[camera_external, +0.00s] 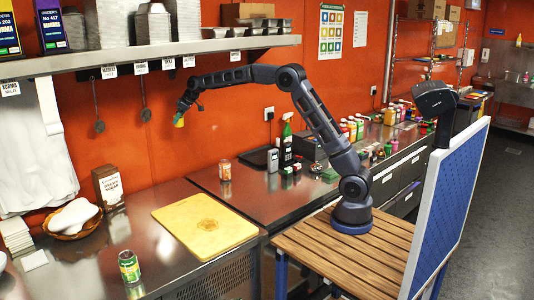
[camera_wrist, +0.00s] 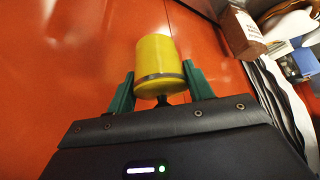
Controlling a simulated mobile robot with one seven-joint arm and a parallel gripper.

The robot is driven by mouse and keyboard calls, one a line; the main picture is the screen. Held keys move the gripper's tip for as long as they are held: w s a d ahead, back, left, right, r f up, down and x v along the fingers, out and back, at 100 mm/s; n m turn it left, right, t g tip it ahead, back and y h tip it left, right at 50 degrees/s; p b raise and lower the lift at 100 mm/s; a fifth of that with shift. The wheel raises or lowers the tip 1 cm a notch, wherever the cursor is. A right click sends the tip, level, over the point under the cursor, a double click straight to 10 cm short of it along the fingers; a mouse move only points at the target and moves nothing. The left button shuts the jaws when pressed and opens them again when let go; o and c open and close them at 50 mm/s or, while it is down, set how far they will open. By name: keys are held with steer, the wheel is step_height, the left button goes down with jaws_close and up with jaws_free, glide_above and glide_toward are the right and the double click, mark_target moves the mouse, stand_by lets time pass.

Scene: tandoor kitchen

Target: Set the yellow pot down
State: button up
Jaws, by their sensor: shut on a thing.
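The yellow pot (camera_wrist: 158,58) is a small cylinder with a dark band near one end. In the wrist view it sits between the two green fingers of my gripper (camera_wrist: 160,90), which is shut on it. In the external view the pot (camera_external: 179,120) shows small at the end of my arm, below my gripper (camera_external: 181,112). It is held in the air in front of the orange wall, high above the steel counter (camera_external: 160,272). Nothing is under it up close.
A yellow cutting board (camera_external: 205,225) lies on the counter. A green can (camera_external: 129,266), a brown box (camera_external: 108,187), a basket (camera_external: 72,220) and an orange-labelled can (camera_external: 225,170) stand around it. A shelf (camera_external: 160,52) with hanging ladles runs above. Bare steel lies around the board.

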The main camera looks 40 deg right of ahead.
steer(key=s+a+f, duration=0.4)
steer(key=s+a, duration=0.5)
steer(key=a, duration=0.6)
steer(key=s+a+f, duration=0.4)
steer(key=s+a, duration=0.5)
steer(key=a, duration=0.5)
steer(key=s+a+f, duration=0.4)
steer(key=s+a, duration=0.5)
steer(key=a, duration=0.6)
steer(key=shift+n, duration=0.3)
steer(key=shift+s+d+f, duration=0.1)
steer(key=shift+d+f, duration=0.05)
steer(key=shift+f, duration=10.05)
steer(key=shift+f, duration=0.1)
steer(key=o, duration=1.1)
